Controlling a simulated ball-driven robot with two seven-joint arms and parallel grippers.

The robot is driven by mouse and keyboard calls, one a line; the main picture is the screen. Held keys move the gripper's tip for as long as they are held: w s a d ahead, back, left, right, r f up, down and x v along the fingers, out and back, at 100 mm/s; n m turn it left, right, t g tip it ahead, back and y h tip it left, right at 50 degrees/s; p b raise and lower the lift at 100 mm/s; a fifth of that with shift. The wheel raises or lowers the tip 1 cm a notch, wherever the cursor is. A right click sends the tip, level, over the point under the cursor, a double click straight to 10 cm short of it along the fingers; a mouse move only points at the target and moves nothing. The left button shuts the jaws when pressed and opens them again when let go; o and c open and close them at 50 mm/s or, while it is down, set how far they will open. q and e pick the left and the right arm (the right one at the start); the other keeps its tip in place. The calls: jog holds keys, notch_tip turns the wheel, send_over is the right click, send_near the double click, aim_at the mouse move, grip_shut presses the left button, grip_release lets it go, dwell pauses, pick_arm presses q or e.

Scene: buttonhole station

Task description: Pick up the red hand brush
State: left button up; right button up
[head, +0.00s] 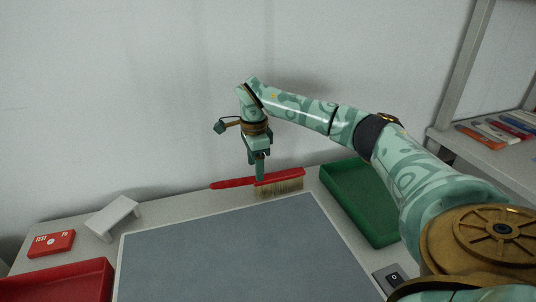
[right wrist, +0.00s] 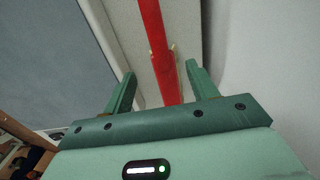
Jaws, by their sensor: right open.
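The red hand brush (head: 282,179) lies at the back edge of the table, with its handle to the left and its tan bristles facing the front on the right. My right gripper (head: 260,176) is over the middle of the brush, pointing down. In the right wrist view the open fingers of the gripper (right wrist: 160,80) stand on either side of the red brush (right wrist: 155,50), with gaps on both sides. I cannot tell how far the fingertips are above the brush. My left gripper is not in view.
A grey mat (head: 240,255) covers the table's middle. A green tray (head: 346,205) stands at right, a red tray (head: 65,282) at front left. A white stand (head: 112,215) and a red box (head: 51,243) are at left. The wall (head: 150,100) is close behind the brush.

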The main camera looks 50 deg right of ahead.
aim_at(259, 184)
jog(key=f+b, duration=0.1)
jog(key=f, duration=0.1)
jog(key=f+b, duration=0.2)
jog(key=f, duration=0.1)
jog(key=shift+w+d+f, duration=0.1)
jog(key=shift+w+f, duration=0.15)
jog(key=shift+f, duration=0.05)
jog(key=shift+s+r, duration=0.1)
jog(key=shift+r, duration=0.05)
jog(key=c, duration=1.2)
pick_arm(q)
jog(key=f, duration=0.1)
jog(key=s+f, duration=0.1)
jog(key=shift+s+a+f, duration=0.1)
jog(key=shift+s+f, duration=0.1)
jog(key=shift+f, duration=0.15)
